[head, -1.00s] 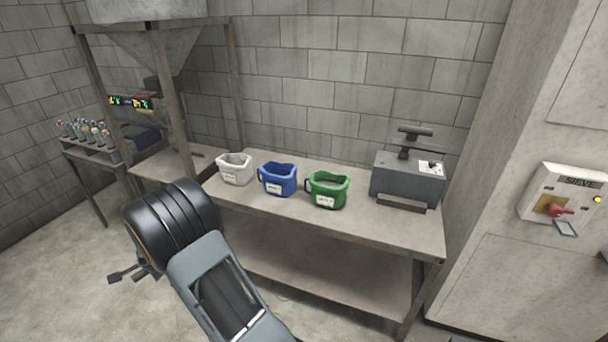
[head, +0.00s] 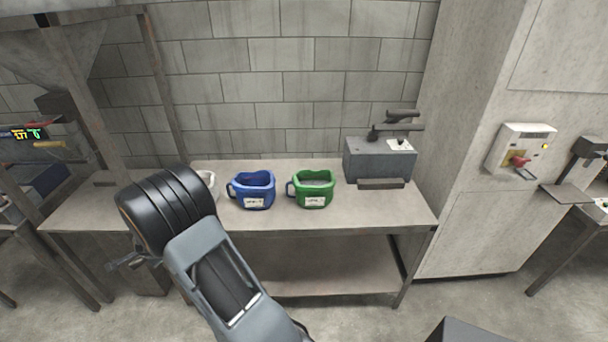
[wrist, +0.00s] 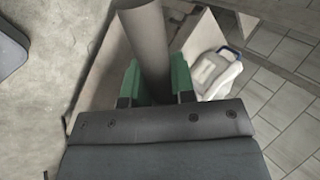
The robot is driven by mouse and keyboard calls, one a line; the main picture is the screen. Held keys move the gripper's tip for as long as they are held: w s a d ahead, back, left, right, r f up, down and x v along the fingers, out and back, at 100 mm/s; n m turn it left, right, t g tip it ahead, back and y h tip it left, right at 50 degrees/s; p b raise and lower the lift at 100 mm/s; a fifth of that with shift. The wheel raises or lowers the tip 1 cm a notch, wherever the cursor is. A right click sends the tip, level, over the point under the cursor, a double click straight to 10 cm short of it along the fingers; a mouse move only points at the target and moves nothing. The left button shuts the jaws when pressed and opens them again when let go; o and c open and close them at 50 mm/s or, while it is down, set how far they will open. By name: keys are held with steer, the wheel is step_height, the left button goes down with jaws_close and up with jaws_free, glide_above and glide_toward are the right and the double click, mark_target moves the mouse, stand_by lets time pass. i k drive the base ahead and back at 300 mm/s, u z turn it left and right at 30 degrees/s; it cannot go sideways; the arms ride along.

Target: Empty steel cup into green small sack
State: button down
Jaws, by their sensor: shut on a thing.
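The green small sack (head: 313,189) stands open and upright on the bench, with a white label on its front and a handle at its left. My gripper (wrist: 155,82) has green finger pads, shut on the sides of a grey steel cup (wrist: 146,35). The cup shows as a plain tube running to the top of the wrist view; its mouth and contents are not visible. In the head view the cup is hidden and my arm is left of the green sack, in front of the bench.
A blue sack (head: 254,190) stands just left of the green one. A white sack (wrist: 214,73) is right of the cup in the wrist view, mostly hidden by my arm in the head view. A grey machine (head: 380,160) stands right on the bench (head: 360,210).

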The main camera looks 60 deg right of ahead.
mark_target(314, 189)
steer(key=z, duration=0.55)
steer(key=i, duration=0.55)
steer(key=z, duration=1)
steer(key=i, duration=0.35)
steer(key=z, duration=0.25)
